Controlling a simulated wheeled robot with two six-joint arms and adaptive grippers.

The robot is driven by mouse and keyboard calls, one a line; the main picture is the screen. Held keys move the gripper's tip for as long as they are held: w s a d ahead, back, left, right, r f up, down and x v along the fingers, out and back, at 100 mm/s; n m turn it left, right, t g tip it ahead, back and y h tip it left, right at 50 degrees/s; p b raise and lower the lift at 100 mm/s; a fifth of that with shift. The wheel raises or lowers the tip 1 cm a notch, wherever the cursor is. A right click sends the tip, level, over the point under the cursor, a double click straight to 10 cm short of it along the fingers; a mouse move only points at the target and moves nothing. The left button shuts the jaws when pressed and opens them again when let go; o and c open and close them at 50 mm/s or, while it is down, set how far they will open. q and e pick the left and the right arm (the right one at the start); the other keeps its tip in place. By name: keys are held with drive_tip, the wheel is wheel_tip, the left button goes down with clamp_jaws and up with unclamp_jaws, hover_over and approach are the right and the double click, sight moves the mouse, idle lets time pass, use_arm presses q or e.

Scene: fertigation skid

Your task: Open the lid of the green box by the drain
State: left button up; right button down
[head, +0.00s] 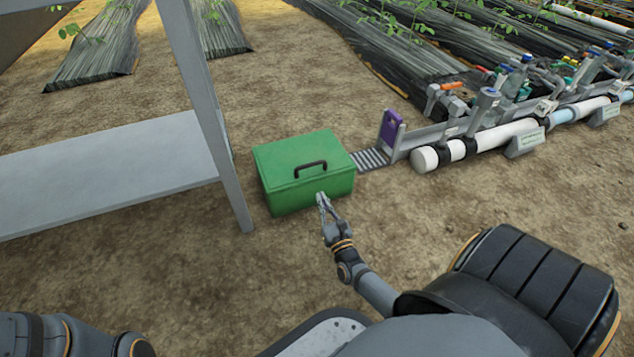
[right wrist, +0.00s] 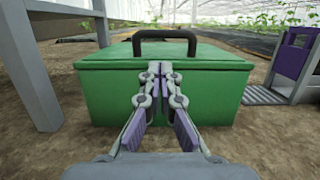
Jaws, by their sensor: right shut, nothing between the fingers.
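The green box (head: 303,170) stands on the soil with its lid closed. A black handle (head: 310,168) stands up on the lid near its front edge. My right gripper (head: 320,198) is at the front face of the box, below the handle. In the right wrist view the box (right wrist: 108,98) fills the middle, the handle (right wrist: 164,36) shows above the lid's front edge, and the shut, empty fingertips (right wrist: 160,68) point at the front face just under the lid's rim. I cannot tell whether they touch it. My left gripper is not in view; only part of my left arm shows at lower left.
A grey metal bench (head: 110,165) with a leg (head: 232,190) stands close left of the box. A drain grate (head: 370,158) and a purple part (head: 389,130) lie to its right, beside the pipe skid (head: 480,142). Bare soil is free in front.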

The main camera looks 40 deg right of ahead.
drive_tip(key=b+x, duration=0.3)
drive_tip(key=x, duration=0.6)
